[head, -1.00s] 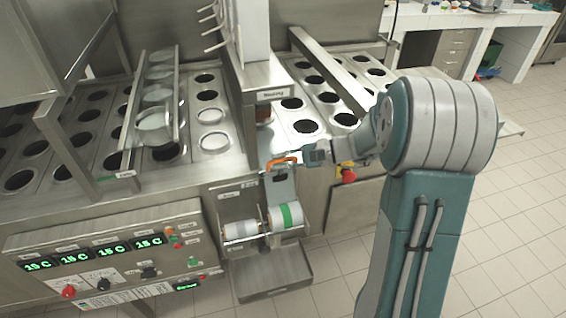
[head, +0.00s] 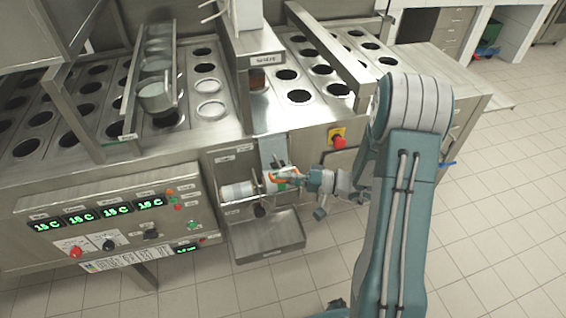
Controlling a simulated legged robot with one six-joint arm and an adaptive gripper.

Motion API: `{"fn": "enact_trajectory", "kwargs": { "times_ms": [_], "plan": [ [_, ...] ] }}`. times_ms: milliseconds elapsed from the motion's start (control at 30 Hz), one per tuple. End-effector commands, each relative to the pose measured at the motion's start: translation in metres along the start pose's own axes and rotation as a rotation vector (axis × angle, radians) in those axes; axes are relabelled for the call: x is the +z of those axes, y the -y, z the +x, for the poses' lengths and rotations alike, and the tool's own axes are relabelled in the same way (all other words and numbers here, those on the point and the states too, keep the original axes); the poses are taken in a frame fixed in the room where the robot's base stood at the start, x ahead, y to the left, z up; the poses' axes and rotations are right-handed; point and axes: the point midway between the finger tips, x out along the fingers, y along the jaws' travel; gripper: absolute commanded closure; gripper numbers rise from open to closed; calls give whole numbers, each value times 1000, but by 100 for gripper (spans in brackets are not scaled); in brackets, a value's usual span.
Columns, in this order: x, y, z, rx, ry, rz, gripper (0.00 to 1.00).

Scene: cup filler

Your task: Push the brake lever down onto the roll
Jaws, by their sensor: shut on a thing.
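My gripper (head: 281,178) comes in from the right and is shut on this handle. The roll with the green band is mostly hidden behind the handle and my gripper. I cannot tell whether the lever touches it. The white roll (head: 236,191) shows to the left of the handle.
A metal tray (head: 268,238) sits below the rolls. A red stop button (head: 339,141) is above and right of my gripper. A control panel (head: 115,225) with green displays is at left. Open tiled floor lies to the right.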

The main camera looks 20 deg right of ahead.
Motion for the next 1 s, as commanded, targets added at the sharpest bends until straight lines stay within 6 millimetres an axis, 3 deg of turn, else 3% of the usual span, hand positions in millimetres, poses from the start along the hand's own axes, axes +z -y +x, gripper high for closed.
{"fn": "enact_trajectory", "kwargs": {
  "times_ms": [400,1000],
  "plan": [
    [16,-40,-6,1,2,5,100],
    [18,-54,-6,8,3,8,100]
  ]
}}
